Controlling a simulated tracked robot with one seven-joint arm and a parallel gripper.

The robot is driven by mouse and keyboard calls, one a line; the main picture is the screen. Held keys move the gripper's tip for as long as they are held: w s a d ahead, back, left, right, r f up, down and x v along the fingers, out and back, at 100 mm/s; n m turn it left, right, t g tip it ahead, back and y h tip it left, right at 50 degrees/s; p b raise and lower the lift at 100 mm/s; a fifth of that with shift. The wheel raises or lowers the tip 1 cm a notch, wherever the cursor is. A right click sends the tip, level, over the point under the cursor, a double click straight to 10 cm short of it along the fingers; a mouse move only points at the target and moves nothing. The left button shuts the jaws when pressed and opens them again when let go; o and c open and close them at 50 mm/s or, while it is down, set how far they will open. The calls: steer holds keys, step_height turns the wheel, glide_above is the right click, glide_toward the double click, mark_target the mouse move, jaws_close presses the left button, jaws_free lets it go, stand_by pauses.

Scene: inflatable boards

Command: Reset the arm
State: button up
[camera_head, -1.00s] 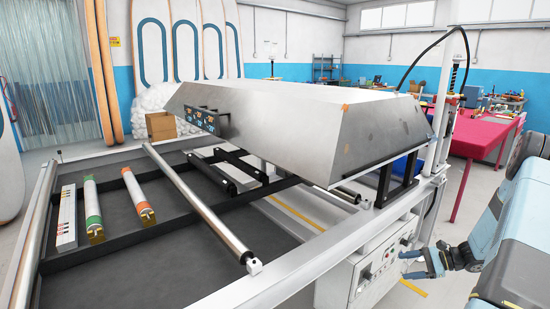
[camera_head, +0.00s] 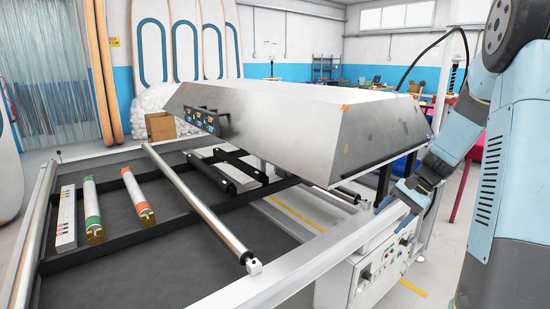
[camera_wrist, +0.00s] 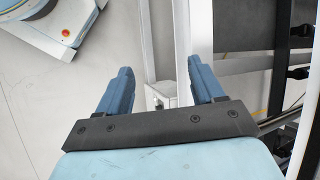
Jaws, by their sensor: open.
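My gripper (camera_head: 392,207) is at the right in the head view, beside the machine's white front rail and below the right end of the big metal hood. My blue arm is bent and comes down to it from the upper right. In the wrist view my gripper (camera_wrist: 158,85) shows two blue fingers spread apart with nothing between them. A white frame post and the floor lie beyond the fingers.
The white-framed machine (camera_head: 330,252) fills the middle, with a metal hood (camera_head: 300,125) over it. A roller bar (camera_head: 195,203) and two tubes, one orange-ended (camera_head: 138,198) and one green-ended (camera_head: 92,208), lie at left. A control box (camera_head: 370,275) stands close below my gripper.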

steer(key=s+a+r+n+t+h, duration=0.3)
steer(key=s+r, duration=0.5)
steer(key=s, duration=0.4)
steer(key=s+a+r+n+t+h, duration=0.2)
steer(key=s+a+r+n, duration=0.3)
steer(key=s, duration=0.7)
steer(key=shift+s+a+r+t+h, duration=0.15)
steer(key=shift+a+r+t+h, duration=0.25)
steer(key=shift+a+r+h, duration=1.1)
steer(key=shift+d+r+y, duration=0.55)
steer(key=shift+y, duration=0.05)
